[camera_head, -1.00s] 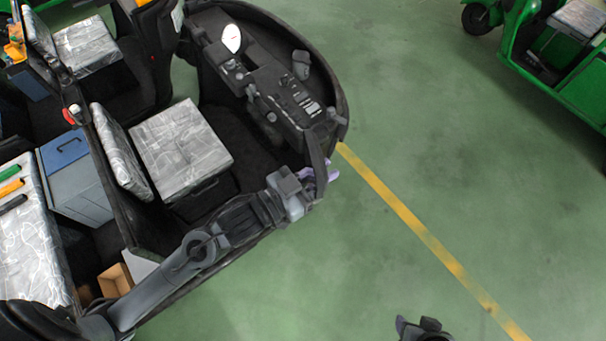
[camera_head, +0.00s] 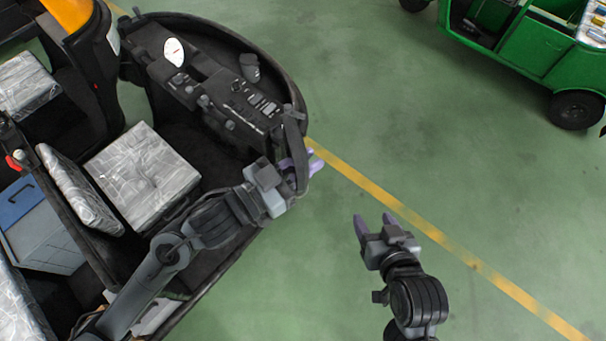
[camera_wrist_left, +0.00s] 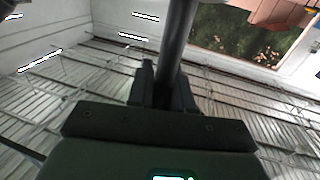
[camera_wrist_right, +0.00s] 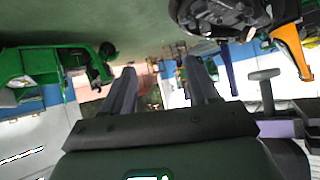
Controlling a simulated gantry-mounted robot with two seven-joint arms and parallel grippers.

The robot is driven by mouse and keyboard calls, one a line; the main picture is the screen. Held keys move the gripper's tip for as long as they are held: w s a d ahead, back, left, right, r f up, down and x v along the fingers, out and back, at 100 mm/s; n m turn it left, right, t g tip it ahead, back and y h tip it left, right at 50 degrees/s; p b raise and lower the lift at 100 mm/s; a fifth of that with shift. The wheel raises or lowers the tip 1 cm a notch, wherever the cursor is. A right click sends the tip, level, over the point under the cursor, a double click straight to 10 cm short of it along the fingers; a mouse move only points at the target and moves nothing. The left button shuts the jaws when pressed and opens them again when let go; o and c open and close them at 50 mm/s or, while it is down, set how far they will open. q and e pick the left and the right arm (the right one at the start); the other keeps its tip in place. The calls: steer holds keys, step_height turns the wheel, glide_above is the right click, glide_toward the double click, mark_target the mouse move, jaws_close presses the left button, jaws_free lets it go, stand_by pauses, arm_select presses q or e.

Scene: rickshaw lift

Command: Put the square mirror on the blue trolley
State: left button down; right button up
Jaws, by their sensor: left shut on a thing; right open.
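My left gripper (camera_head: 300,165) is at the front corner of the dark vehicle. It is shut on a dark bar (camera_head: 295,135), which runs between its fingers in the left wrist view (camera_wrist_left: 176,45). My right gripper (camera_head: 375,220) is open and empty over the green floor, to the right of the vehicle. Its two fingers stand apart in the right wrist view (camera_wrist_right: 160,90). I cannot pick out a square mirror or a blue trolley in any view.
The vehicle holds a dashboard (camera_head: 235,95), a silver-wrapped seat (camera_head: 145,175) and a grey box with a blue lid (camera_head: 45,240). A green rickshaw (camera_head: 535,50) stands at the top right. A yellow line (camera_head: 440,240) crosses the open floor.

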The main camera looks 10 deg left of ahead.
steer(key=w+a+r+n+t+y, duration=0.1)
steer(key=w+a+r+t+y, duration=0.1)
steer(key=a+r, duration=0.35)
steer(key=w+a+r+t+y, duration=0.1)
steer(key=a+r+t+y, duration=0.15)
steer(key=r, duration=0.55)
step_height(320, 180, up, 10)
steer(key=f+n+t+y, duration=0.1)
steer(key=t+y, duration=0.1)
steer(key=t, duration=0.1)
glide_above(304, 182)
steer(key=w+d, duration=0.1)
steer(key=w, duration=0.2)
steer(key=shift+n+g+h, duration=0.4)
steer(key=shift+g+h, duration=0.25)
steer(key=shift+g, duration=0.1)
steer(key=f, duration=0.1)
steer(key=s+f, duration=0.1)
steer(key=f, duration=0.1)
steer(key=s+a+f, duration=0.1)
steer(key=shift+s+f, duration=0.15)
steer(key=shift+f, duration=0.05)
steer(key=shift+a+f, duration=0.2)
steer(key=shift+f, duration=0.15)
steer(key=shift+w+a+f, duration=0.15)
steer(key=shift+w+a, duration=0.05)
steer(key=shift+w, duration=0.15)
steer(key=shift+x, duration=1.9)
steer(key=shift+c, duration=0.2)
